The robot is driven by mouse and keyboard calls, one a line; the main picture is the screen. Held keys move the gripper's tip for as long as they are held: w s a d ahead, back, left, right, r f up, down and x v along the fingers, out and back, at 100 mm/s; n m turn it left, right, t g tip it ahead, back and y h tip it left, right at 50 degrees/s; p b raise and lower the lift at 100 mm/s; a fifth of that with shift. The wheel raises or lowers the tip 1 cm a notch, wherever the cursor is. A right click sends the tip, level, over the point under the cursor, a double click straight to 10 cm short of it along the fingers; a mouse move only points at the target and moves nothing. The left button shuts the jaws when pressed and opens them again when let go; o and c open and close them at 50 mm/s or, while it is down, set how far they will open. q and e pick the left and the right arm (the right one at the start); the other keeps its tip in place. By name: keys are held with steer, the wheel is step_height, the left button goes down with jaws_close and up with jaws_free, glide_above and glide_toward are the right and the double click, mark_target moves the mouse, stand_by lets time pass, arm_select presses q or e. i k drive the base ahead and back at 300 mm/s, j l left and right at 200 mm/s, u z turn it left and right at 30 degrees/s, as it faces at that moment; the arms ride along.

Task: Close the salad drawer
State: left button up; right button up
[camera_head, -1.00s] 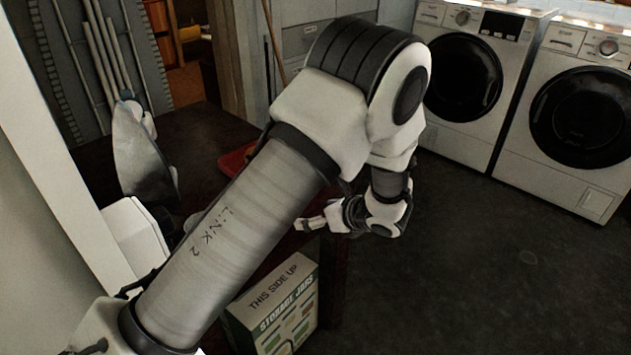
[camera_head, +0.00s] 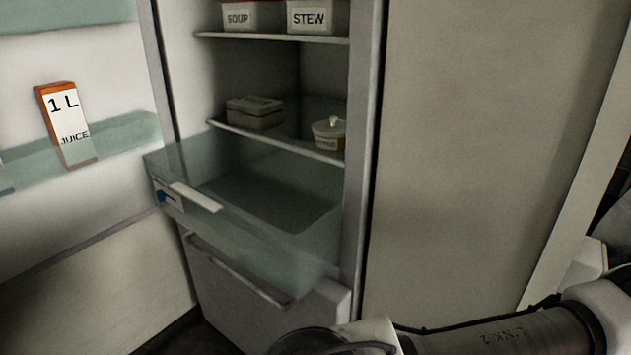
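The salad drawer (camera_head: 295,250) is a clear, greenish glass-like box in the open fridge. It is pulled out and juts forward past the fridge's side wall. Its front has a white handle strip (camera_head: 197,197) and a small blue mark at the left end. It looks empty. A part of one of my arms shows at the bottom right, below and to the right of the drawer. No gripper fingers can be made out in the head view.
A lower white drawer (camera_head: 235,300) sits under the salad drawer. Shelves above hold soup (camera_head: 240,18) and stew (camera_head: 318,19) containers and two smaller tubs. The open fridge door at left holds a juice carton (camera_head: 66,125). A plain wall panel (camera_head: 460,150) stands right of the fridge.

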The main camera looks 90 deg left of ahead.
mark_target(172, 192)
steer(key=i+u, duration=0.2)
steer(key=u, duration=3.4)
